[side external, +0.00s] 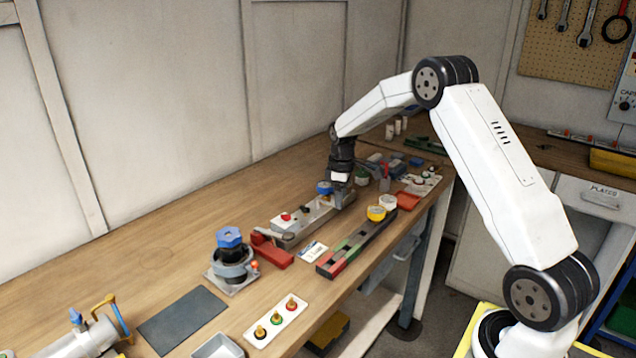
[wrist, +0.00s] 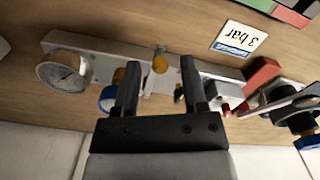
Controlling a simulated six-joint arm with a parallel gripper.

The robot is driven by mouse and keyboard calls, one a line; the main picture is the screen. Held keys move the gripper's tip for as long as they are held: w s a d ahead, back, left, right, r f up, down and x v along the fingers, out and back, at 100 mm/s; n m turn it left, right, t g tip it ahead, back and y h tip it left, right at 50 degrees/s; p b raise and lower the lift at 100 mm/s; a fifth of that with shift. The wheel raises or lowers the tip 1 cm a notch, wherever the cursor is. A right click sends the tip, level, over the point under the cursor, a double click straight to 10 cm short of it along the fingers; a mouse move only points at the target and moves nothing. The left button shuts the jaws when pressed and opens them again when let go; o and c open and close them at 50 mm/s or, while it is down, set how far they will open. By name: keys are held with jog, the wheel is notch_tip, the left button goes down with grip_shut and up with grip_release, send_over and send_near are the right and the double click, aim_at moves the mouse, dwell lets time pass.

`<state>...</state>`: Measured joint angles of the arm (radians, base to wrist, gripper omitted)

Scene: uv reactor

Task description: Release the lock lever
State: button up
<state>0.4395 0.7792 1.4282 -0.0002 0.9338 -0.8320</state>
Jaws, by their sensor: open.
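A small lever (wrist: 147,85) with a yellow knob (wrist: 160,63) stands on the long grey panel (wrist: 95,62). It shows between my fingertips in the wrist view; it looks like the lock lever, but no label confirms this. My gripper (wrist: 160,64) is open, a finger on each side of the knob in the picture. I see no contact, and the depth gap is unclear. In the side view my gripper (side external: 340,178) is over the far end of the panel (side external: 296,230) and hides that part. A blue knob (wrist: 108,98) is partly behind the left finger.
A round gauge (wrist: 64,70) sits at the panel's left end in the wrist view. A red block (side external: 272,250), a "3 bar" card (side external: 312,251) and a blue-topped device (side external: 230,257) stand nearby. A coloured rail (side external: 350,250) lies in front. Bare table lies behind the panel.

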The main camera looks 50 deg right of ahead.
jog(key=shift+f, duration=0.6)
grip_shut()
dwell(1.1)
